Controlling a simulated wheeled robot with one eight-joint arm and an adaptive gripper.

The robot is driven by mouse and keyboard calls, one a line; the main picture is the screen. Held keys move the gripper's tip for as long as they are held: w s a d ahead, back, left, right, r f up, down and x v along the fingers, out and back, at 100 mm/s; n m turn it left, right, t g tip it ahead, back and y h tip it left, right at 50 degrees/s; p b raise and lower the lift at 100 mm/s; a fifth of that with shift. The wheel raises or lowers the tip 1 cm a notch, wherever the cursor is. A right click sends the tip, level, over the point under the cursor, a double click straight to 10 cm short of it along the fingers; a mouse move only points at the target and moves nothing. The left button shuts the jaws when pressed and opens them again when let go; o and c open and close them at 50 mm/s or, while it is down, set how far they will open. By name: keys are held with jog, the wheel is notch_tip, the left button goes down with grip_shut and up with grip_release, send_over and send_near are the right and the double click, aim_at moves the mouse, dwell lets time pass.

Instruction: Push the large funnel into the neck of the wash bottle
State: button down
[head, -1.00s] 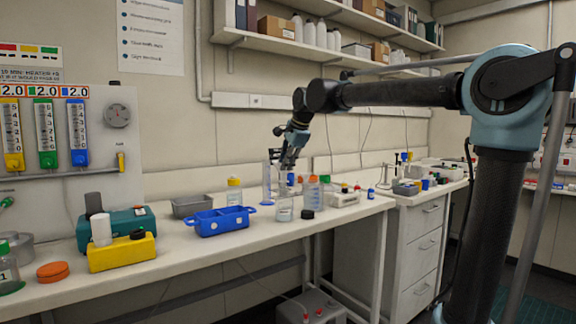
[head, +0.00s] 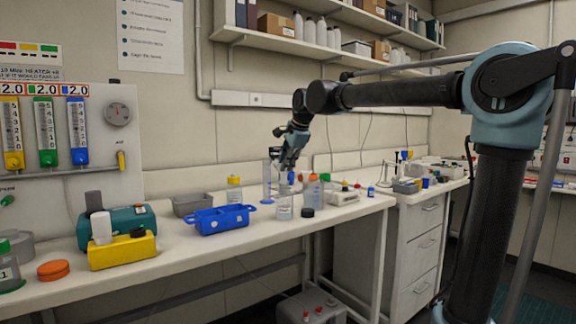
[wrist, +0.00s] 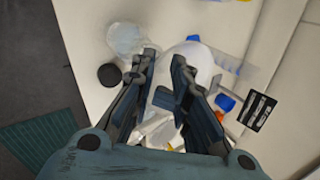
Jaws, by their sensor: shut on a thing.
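My gripper (wrist: 163,75) is shut on the large funnel (wrist: 198,58), a pale white rounded shape partly hidden behind the fingers in the wrist view. In the head view my gripper (head: 284,166) is above the bench, just above a clear bottle; the funnel is too small to make out there. The clear bottle (head: 284,210), apparently the wash bottle, stands upright near the bench's front edge. It also shows in the wrist view (wrist: 124,38), to the left of the fingers. I cannot tell whether funnel and bottle touch.
A black cap (head: 307,212) lies close to the right of the bottle. A blue tray (head: 222,220) stands to its left and an orange-capped bottle (head: 313,192) to its right. A clear cylinder (head: 267,182) stands behind. The front bench edge is close.

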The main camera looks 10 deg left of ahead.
jog(key=shift+f, duration=0.25)
dwell(0.6)
jog(key=c, duration=1.3)
grip_release()
